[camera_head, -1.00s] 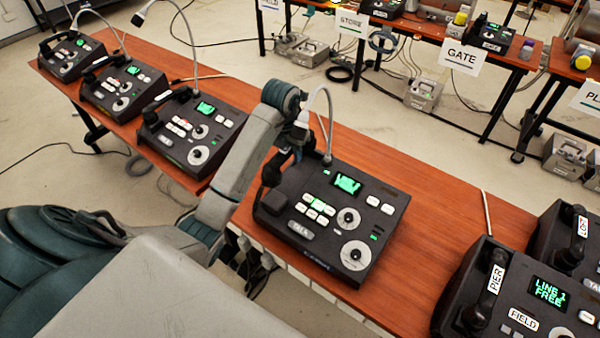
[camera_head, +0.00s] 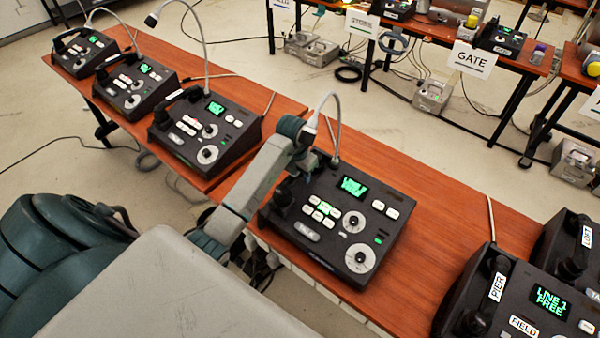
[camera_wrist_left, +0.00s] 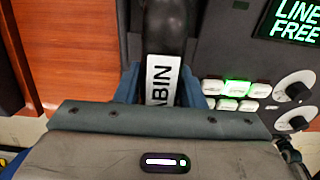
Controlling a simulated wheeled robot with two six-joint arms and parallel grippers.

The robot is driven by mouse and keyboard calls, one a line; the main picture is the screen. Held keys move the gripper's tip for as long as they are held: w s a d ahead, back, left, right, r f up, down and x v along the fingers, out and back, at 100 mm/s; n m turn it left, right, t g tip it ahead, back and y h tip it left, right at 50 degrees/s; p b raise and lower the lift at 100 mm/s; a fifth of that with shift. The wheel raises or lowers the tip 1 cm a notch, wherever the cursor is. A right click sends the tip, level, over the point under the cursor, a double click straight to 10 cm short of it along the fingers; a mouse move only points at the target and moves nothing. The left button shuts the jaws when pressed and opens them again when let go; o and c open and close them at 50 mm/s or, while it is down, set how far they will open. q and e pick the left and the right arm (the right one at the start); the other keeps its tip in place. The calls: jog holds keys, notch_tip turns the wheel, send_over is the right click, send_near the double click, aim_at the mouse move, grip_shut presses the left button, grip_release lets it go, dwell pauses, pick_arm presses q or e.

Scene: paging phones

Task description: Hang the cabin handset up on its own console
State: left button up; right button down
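The cabin console (camera_head: 398,228) is a dark box with a green screen, white keys and two round dials. In the head view, my left gripper (camera_head: 296,168) is low over the console's left side, and the handset is mostly hidden there. Whether it rests fully in the cradle cannot be told. The console's screen (camera_wrist_left: 294,22) reads "LINE FREE". My right gripper is not in view.
Several similar consoles stand on the left table (camera_head: 195,60), the closest one (camera_head: 208,135) with a lamp. The Pier console (camera_head: 508,290) stands at right. A thin lamp (camera_head: 338,120) rises behind the cabin console. Bare wood (camera_head: 440,205) lies to its right.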

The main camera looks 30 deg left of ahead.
pick_arm(q)
jog(key=o, duration=0.3)
jog(key=shift+r, duration=0.45)
jog(key=r+b, duration=0.1)
jog(key=r, duration=0.1)
jog(key=r+b, duration=0.1)
jog(key=r, duration=0.1)
jog(key=s+r, duration=0.1)
jog(key=r, duration=0.2)
jog(key=shift+a+b, duration=0.1)
jog(key=shift+b, duration=0.3)
jog(key=r, duration=0.1)
jog(key=r+p, duration=0.2)
jog(key=shift+s+r, duration=0.2)
jog(key=shift+s, duration=0.05)
jog(key=shift+s+r+p, duration=0.2)
jog(key=shift+r+p, duration=0.3)
jog(key=shift+p, duration=0.25)
